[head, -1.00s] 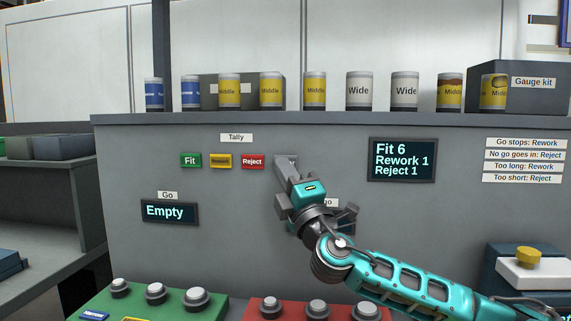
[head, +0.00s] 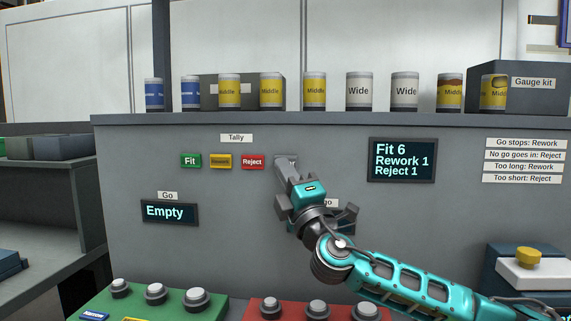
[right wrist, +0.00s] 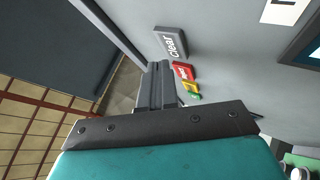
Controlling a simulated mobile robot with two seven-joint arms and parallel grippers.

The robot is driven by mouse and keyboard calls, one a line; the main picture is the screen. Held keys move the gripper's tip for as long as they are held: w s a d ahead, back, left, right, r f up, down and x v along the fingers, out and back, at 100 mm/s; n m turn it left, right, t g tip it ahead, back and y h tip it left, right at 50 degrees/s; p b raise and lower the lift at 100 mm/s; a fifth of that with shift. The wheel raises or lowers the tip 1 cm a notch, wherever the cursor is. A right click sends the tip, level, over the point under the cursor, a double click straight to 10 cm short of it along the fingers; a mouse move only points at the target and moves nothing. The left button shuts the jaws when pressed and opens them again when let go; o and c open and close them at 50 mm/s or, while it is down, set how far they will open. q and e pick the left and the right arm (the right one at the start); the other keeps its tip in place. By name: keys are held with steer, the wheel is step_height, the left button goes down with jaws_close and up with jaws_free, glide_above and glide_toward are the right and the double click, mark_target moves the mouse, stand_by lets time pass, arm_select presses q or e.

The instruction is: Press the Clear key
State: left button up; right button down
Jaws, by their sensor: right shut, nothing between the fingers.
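The Clear key is a grey block with white lettering in the right wrist view (right wrist: 171,42), mounted on the grey panel. In the head view my right gripper (head: 284,172) is in front of its place at the end of the key row, and I cannot read its label there. My right gripper also shows in the right wrist view (right wrist: 160,70), shut and empty. Its fingertips are close to the Clear key; I cannot tell whether they touch it. My left gripper is not in view.
The green Fit key (head: 191,160), a yellow key (head: 221,161) and the red Reject key (head: 253,162) sit left of the gripper. A display (head: 403,160) reads Fit 6, Rework 1, Reject 1. Several cans stand on the ledge (head: 430,117) above.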

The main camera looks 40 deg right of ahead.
steer(key=shift+d, duration=0.1)
stand_by(0.6)
steer(key=shift+w+d, duration=0.25)
steer(key=shift+w+d+b, duration=0.25)
steer(key=shift+d+b, duration=0.05)
steer(key=shift+b, duration=0.05)
stand_by(0.6)
steer(key=shift+s+a, duration=0.5)
steer(key=shift+a, duration=0.15)
steer(key=shift+s+a+p, duration=0.3)
steer(key=shift+s+a, duration=0.5)
steer(key=shift+a, duration=0.2)
steer(key=shift+s+a+p, duration=0.25)
steer(key=shift+s+a, duration=0.5)
steer(key=shift+a, duration=0.2)
